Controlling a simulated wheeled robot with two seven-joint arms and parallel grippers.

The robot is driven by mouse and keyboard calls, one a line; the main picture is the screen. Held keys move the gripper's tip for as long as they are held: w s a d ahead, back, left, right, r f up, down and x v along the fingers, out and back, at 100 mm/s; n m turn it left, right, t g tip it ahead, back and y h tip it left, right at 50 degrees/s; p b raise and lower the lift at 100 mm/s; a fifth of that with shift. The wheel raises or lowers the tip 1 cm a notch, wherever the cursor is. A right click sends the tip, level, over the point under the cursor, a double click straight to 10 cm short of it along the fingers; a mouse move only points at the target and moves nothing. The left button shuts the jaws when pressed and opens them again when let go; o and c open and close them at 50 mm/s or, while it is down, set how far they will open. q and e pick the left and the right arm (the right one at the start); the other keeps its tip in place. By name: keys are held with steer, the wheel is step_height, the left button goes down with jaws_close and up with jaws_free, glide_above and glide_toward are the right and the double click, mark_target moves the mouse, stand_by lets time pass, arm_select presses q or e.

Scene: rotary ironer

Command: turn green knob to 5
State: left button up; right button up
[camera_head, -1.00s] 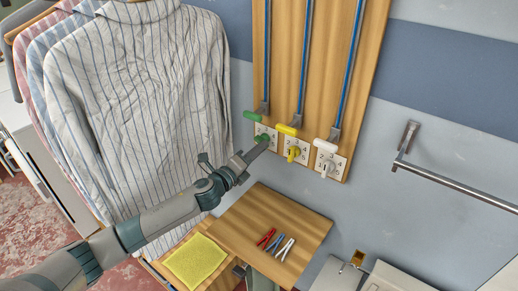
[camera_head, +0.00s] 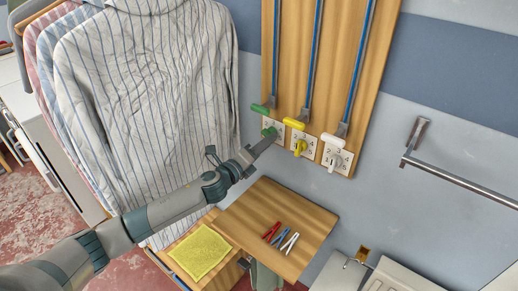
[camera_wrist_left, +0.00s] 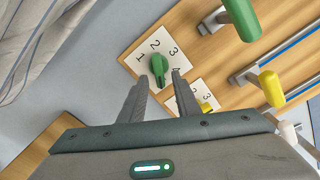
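The green knob (camera_head: 268,132) sits on a white dial plate (camera_wrist_left: 135,62) low on the wooden wall board. In the left wrist view, digits 1 to 4 show around the knob (camera_wrist_left: 159,67); the 5 is not visible. The knob's grip runs nearly upright in that picture; which end points is unclear. My left gripper (camera_head: 270,141) is at the knob. In the left wrist view its fingers (camera_wrist_left: 160,78) are apart, one on each side of the knob's lower end. I cannot tell whether they touch it. My right gripper is not in view.
Yellow (camera_head: 300,146) and white (camera_head: 333,160) knobs stand right of the green one. Green (camera_head: 261,108), yellow (camera_head: 294,124) and white (camera_head: 335,140) handles sit just above. Below is a wooden shelf (camera_head: 300,215) with clothespins. Striped shirts (camera_head: 150,90) hang at left.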

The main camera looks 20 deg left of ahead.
arm_select(q)
steer(key=shift+s, duration=0.1)
steer(key=b+v, duration=0.5)
steer(key=v, duration=1.2)
